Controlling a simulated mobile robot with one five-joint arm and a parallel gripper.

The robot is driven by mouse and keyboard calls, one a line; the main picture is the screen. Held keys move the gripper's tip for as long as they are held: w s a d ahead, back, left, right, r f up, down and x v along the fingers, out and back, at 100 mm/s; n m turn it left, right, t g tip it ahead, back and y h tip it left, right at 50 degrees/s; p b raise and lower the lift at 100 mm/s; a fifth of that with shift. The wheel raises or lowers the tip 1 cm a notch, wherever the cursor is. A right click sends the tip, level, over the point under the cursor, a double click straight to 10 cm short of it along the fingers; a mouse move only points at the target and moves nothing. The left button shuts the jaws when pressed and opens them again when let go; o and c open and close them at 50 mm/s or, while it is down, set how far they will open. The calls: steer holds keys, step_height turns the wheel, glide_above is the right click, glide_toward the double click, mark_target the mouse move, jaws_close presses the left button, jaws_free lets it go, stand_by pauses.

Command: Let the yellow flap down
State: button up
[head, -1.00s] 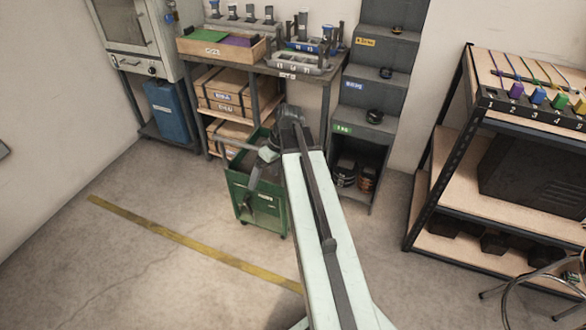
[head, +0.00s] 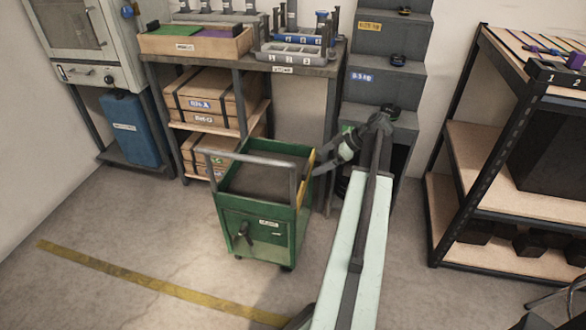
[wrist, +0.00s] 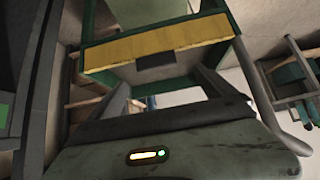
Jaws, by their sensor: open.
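The green cart (head: 262,205) stands on the floor in the middle of the head view. The yellow flap (head: 306,178) shows edge-on as a narrow strip at the cart's upper right side and looks upright. In the wrist view the yellow flap (wrist: 185,38) is a wide band in a green frame, with a dark tab (wrist: 155,61) at its edge. My gripper (head: 318,169) is at the cart's right side, pointing at the flap. In the wrist view my gripper (wrist: 160,80) is open, its fingers on either side of the tab and nothing between them. Whether they touch the flap I cannot tell.
A workbench (head: 250,64) with trays stands behind the cart, wooden crates (head: 205,98) beneath it. Dark stepped shelves (head: 375,93) rise close behind my gripper. A shelf rack (head: 475,155) is at the right. The floor left of the cart is clear.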

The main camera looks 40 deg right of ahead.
mark_target(307, 167)
steer(key=b+x, duration=0.1)
steer(key=x, duration=0.1)
steer(key=b+x, duration=0.2)
steer(key=x, duration=0.1)
steer(key=b+x, duration=0.2)
steer(key=shift+w+d+f, duration=0.15)
steer(key=shift+w+f, duration=0.05)
steer(key=shift+f, duration=0.05)
steer(key=shift+w+f, duration=0.1)
steer(key=shift+w, duration=0.2)
jaws_close()
steer(key=shift+b, duration=0.3)
